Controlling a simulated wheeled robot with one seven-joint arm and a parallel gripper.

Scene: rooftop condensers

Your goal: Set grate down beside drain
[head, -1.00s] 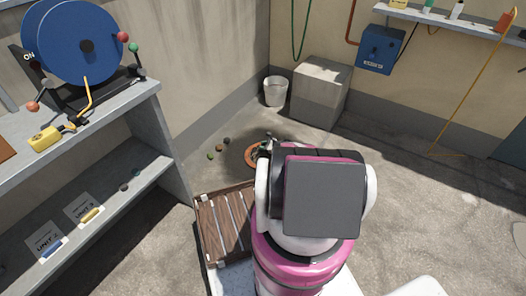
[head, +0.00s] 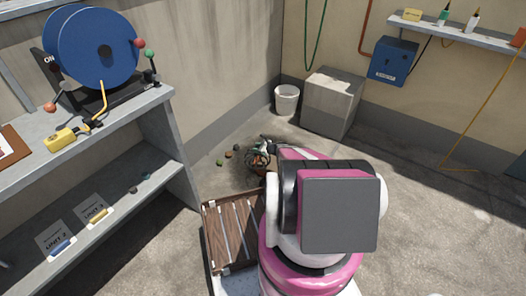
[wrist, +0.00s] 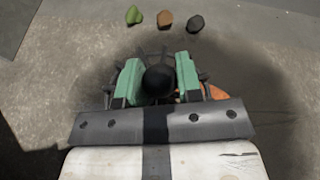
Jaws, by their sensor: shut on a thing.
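My gripper (wrist: 158,82) has green fingers shut on the dark round knob of the grate. The dark grate (head: 257,157), with thin curved bars, hangs at the gripper beyond my arm in the head view. Its bars show around the fingers in the wrist view (wrist: 205,77). The orange rim of the drain (wrist: 214,92) shows partly behind the right finger in the wrist view. The grate and my gripper hide most of the drain. I cannot tell the height of the grate above the floor.
Several small stones lie on the floor, among them a green one (wrist: 133,15), a brown one (wrist: 165,19) and a dark one (wrist: 196,23). A white bucket (head: 287,99) and a grey block (head: 332,102) stand by the wall. A shelf unit (head: 160,150) stands left.

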